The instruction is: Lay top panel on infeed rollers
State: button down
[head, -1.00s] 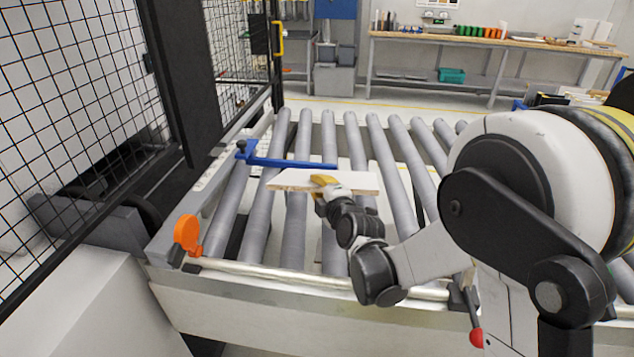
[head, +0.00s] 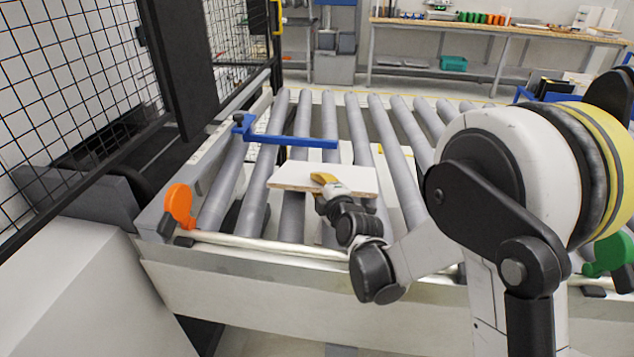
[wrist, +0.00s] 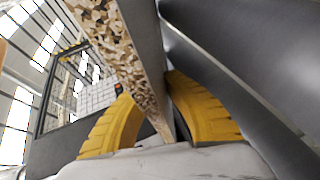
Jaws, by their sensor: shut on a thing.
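The top panel (head: 290,178) is a pale flat board with a chipboard edge, held roughly level over the infeed rollers (head: 255,197). My gripper (head: 325,180) is shut on the panel's near edge. In the wrist view the yellow ridged fingers of my gripper (wrist: 160,115) sit on either side of the panel's speckled edge (wrist: 115,45). The grey rollers run away from me in parallel. I cannot tell whether the panel's underside touches them. A blue bar (head: 290,141) crosses the rollers just beyond the panel.
An orange paddle-shaped part (head: 180,205) stands at the conveyor's near left corner, and a green one (head: 610,255) at the right. A black mesh fence (head: 70,90) lines the left side. Bare rollers lie to the panel's right. A workbench (head: 500,42) stands at the back.

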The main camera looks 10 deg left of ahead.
jog(key=c, duration=1.5)
grip_release()
jog(key=o, duration=1.1)
jog(key=v, duration=0.7)
jog(key=shift+s+d+r, duration=0.1)
jog(key=shift+s+r, duration=0.05)
jog(key=shift+s, duration=0.1)
